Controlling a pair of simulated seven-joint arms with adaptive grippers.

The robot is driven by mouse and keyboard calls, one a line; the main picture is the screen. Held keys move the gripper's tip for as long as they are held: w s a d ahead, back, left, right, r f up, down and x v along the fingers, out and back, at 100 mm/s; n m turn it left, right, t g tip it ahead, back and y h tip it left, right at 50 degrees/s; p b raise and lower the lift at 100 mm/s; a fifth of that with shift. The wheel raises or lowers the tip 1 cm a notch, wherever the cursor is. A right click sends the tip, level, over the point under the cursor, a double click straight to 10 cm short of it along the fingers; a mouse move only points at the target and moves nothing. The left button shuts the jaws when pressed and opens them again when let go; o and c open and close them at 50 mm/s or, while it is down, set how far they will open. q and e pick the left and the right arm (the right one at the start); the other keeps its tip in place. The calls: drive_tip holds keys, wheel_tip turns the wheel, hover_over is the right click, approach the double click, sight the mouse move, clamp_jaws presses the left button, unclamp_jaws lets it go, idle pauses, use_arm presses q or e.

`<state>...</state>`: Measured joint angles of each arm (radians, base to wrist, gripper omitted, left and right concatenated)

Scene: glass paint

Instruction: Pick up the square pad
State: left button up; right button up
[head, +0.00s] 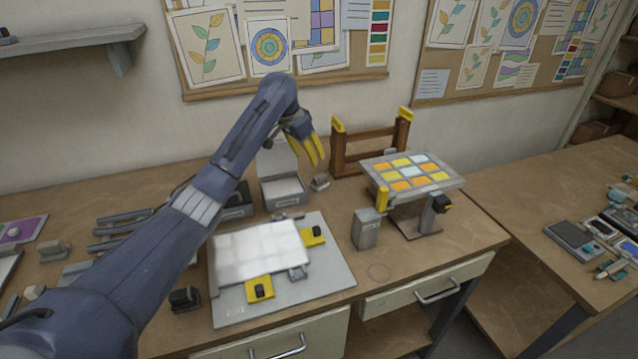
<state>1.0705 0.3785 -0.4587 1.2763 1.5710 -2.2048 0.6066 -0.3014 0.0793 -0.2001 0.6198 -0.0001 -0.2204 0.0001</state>
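My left gripper (315,150) has yellow fingers and hangs in the air above the back of the bench, pointing down. Its fingers overlap in the head view, so its opening is unclear; I see nothing held in it. Below and to its left, a small open grey box (283,200) with a raised lid holds a pale, flat, roughly square pad (283,187). I cannot be sure that this is the square pad. The gripper is apart from the box. My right gripper is not in view.
A white sheet (258,252) lies on a grey board (335,275) with yellow clamps (260,290). A tilted panel of yellow and orange tiles (412,172) stands at right, near a grey block (366,229) and wooden frame (338,150). The bench's front right is clear.

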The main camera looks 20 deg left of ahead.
sight(320, 176)
use_arm(q)
drive_tip(key=x, duration=0.6)
drive_tip(key=shift+w+d+f, duration=0.15)
drive_tip(key=shift+w+f, duration=0.05)
drive_tip(key=shift+f, duration=0.15)
drive_tip(key=shift+x, duration=2.75)
drive_tip(key=shift+w, duration=0.2)
drive_tip(key=shift+c, duration=0.2)
clamp_jaws()
